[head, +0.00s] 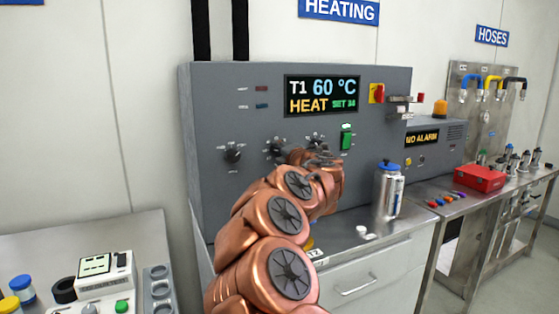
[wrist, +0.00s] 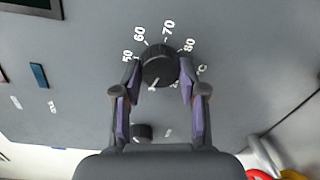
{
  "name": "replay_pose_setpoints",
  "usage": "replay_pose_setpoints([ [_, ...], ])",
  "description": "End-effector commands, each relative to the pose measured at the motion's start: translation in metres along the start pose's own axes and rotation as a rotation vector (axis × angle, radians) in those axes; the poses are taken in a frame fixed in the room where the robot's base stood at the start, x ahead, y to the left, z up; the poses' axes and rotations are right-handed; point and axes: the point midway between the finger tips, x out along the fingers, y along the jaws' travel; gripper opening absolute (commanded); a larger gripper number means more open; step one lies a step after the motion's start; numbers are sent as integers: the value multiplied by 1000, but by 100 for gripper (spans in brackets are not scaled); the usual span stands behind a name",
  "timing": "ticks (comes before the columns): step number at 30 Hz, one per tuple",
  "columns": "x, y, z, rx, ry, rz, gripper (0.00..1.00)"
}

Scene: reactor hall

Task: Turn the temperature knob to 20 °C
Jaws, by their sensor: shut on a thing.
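The heating panel (head: 220,110) is a grey box with a lit display (head: 322,96) that reads T1 60 °C, HEAT and a small green set value that looks like 34. In the wrist view my gripper (wrist: 160,72) is shut on a round black knob (wrist: 158,58), one finger on each side. Dial marks 50, 60, 70, 80 and °C ring the knob; lower marks are partly hidden by the fingers. A white mark shows on the knob's lower edge. In the head view my copper arm hides the held knob and most of my gripper (head: 318,160).
Two other knobs stand to the left, a far one (head: 233,155) and a middle one (head: 276,149). A green switch (head: 346,137) is close on the right. A metal bottle (head: 388,190) with a blue cap stands on the bench beside my arm.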

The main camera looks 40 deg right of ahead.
Motion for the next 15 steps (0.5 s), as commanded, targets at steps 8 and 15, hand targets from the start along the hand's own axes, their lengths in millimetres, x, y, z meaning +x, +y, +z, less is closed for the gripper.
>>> replay_pose_setpoints([
  [8,0,-2,-3,-264,-17,9,7],
  [15,0,-3,-4,-492,-33,13,7],
])
